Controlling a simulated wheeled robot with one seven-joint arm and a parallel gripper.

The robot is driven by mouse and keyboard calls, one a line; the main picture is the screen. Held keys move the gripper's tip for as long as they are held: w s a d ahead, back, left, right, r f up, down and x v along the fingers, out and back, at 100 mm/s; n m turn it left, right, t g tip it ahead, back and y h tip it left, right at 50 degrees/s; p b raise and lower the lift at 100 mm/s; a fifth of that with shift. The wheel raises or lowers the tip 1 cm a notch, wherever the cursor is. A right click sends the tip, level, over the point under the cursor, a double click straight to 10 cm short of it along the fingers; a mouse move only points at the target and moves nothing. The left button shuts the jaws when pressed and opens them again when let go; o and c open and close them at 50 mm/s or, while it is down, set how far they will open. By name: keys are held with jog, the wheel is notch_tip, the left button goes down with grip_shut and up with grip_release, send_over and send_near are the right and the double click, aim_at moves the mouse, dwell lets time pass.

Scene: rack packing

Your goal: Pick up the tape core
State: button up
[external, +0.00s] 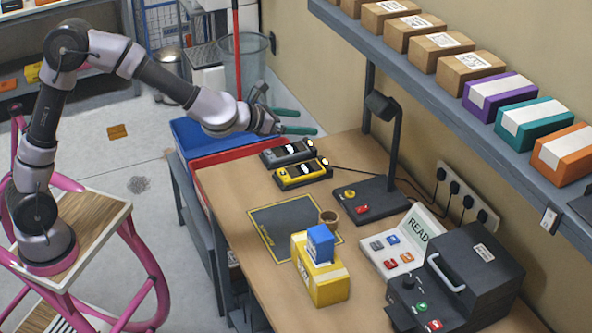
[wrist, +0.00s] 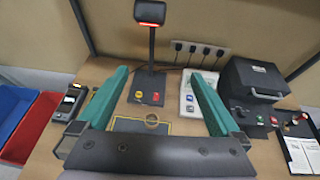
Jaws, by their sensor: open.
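The tape core (external: 328,217) is a small brown ring on the wooden table, at the right edge of a dark mat (external: 283,222) with a yellow border. The tape core also shows in the wrist view (wrist: 152,121), low between my two fingers and just above the dark palm. My gripper (external: 308,123) has green fingers spread wide apart, with nothing between them. It is high above the far left part of the table, well away from the tape core. In the wrist view my gripper (wrist: 160,74) points toward the wall side of the table.
A yellow box (external: 322,285) with a blue box (external: 320,244) on top stands close to the tape core. A button panel (external: 393,257) and black machine (external: 475,273) are to the right. Two handheld devices (external: 301,174) lie at the far left.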

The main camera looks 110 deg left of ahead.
send_near(328, 220)
jog(key=d+r, duration=0.3)
jog(key=shift+w+d, duration=0.25)
jog(key=shift+d, duration=0.15)
jog(key=shift+a+f, duration=0.15)
jog(key=shift+f, duration=0.1)
jog(key=x, duration=0.4)
jog(key=shift+w+a+f, duration=0.15)
jog(key=shift+w+a, duration=0.1)
jog(key=shift+r+x, duration=0.2)
jog(key=shift+x, duration=2.7)
jog(key=shift+a, duration=0.15)
jog(key=c, duration=1.2)
